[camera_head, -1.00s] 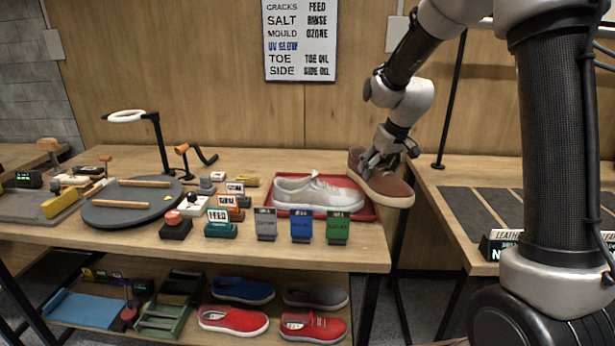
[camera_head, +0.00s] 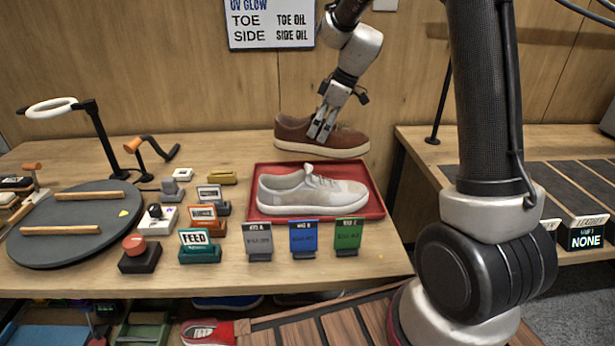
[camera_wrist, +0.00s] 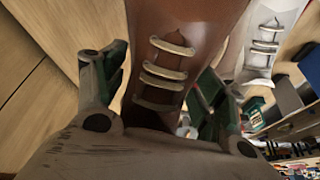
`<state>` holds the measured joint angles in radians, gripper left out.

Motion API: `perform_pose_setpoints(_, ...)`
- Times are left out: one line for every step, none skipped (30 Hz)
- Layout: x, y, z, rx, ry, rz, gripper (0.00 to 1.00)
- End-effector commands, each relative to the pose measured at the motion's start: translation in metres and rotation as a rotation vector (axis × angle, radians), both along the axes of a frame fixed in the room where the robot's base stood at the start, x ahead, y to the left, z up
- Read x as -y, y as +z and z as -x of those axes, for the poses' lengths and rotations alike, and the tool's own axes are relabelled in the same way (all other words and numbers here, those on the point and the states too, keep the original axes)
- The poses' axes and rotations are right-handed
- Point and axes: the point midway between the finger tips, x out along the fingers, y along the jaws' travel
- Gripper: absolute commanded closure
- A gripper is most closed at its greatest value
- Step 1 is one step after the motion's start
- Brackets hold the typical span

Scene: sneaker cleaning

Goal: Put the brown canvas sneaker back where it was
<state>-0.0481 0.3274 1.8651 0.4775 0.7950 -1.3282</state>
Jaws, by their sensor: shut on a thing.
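The brown sneaker (camera_head: 345,138) is in my gripper (camera_head: 322,128), toe to the right, behind the red tray in the head view. My gripper is shut on its laced upper part. I cannot tell whether its sole touches the table. In the wrist view the sneaker's brown upper and pale laces (camera_wrist: 168,65) lie between the two fingers. A white-grey sneaker (camera_head: 312,192) sits in the red tray (camera_head: 376,203) on the table; part of it also shows in the wrist view (camera_wrist: 262,40).
A round grey turntable (camera_head: 70,215), a ring lamp (camera_head: 50,108) and several small labelled blocks fill the left. A red sneaker (camera_head: 208,333) is on the lower shelf. Another table with dark strips (camera_head: 545,185) stands right.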

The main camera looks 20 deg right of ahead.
Motion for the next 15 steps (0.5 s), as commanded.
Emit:
perform_pose_setpoints(-0.005,0.003,0.0,0.001,0.075,-0.001,0.7)
perform_pose_setpoints(-0.007,0.004,0.001,0.002,0.12,-0.001,0.7)
perform_pose_setpoints(-0.01,0.006,0.002,0.002,0.174,0.0,0.7)
perform_pose_setpoints(-0.012,0.007,0.003,0.001,0.209,0.0,0.7)
perform_pose_setpoints(-0.014,0.008,0.004,0.001,0.237,0.0,0.7)
perform_pose_setpoints(-0.015,0.008,0.005,0.0,0.267,0.001,0.7)
perform_pose_setpoints(-0.016,0.007,0.005,0.0,0.285,0.0,0.7)
perform_pose_setpoints(-0.017,0.004,0.005,0.0,0.297,0.0,0.7)
perform_pose_setpoints(-0.017,-0.002,0.006,-0.002,0.307,0.0,0.7)
perform_pose_setpoints(-0.018,-0.008,0.006,-0.003,0.311,0.0,0.7)
perform_pose_setpoints(-0.018,-0.014,0.007,-0.004,0.313,0.0,0.7)
perform_pose_setpoints(-0.018,-0.022,0.007,-0.004,0.312,0.0,0.7)
perform_pose_setpoints(-0.017,-0.028,0.007,-0.003,0.312,0.001,0.7)
perform_pose_setpoints(-0.017,-0.034,0.006,-0.002,0.312,0.001,0.7)
perform_pose_setpoints(-0.017,-0.04,0.007,-0.002,0.311,0.001,0.7)
